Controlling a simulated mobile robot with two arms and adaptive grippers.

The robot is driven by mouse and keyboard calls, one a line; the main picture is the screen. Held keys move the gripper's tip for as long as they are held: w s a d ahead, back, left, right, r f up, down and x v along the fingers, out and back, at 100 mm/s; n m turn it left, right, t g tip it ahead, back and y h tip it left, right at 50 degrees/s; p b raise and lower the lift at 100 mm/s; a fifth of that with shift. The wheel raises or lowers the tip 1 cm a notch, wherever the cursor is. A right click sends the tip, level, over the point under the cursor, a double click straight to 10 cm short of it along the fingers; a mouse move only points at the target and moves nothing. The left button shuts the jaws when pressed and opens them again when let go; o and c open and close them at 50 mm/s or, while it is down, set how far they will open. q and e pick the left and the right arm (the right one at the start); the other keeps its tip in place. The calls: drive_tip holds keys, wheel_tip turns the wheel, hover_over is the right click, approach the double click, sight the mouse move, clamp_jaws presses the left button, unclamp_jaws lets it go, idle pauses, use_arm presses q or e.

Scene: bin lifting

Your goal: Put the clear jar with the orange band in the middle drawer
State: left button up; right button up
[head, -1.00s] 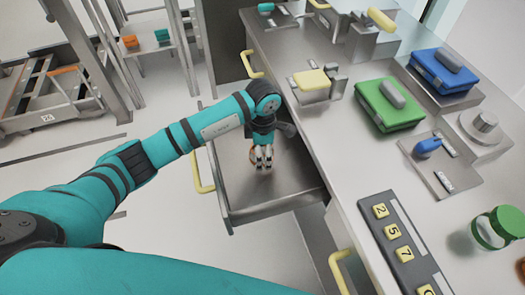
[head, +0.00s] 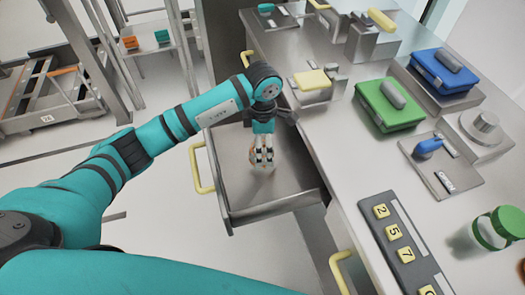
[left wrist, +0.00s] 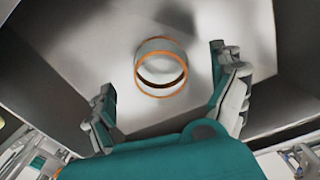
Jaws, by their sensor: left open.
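The clear jar with the orange band (left wrist: 162,90) stands on the floor of the open drawer (head: 293,180). In the left wrist view I look down on its round rim, between my spread fingers and apart from both. My left gripper (head: 263,154) is open, pointing down just above the jar. In the head view the jar (head: 262,167) shows only partly behind the fingertips. The drawer has a yellow handle (head: 199,170) and its inside also shows in the left wrist view (left wrist: 262,40). My right gripper is not in view.
The steel counter right of the drawer holds a green case (head: 390,105), a blue case (head: 444,75), a jar with a green lid (head: 497,229) and a numbered key panel (head: 398,242). Another yellow handle (head: 341,270) lies nearer. The rest of the drawer floor looks clear.

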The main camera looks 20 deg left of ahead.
use_arm(q)
wheel_tip(320, 180, up, 8)
drive_tip(key=shift+f+b, duration=0.2)
drive_tip(key=shift+b, duration=0.1)
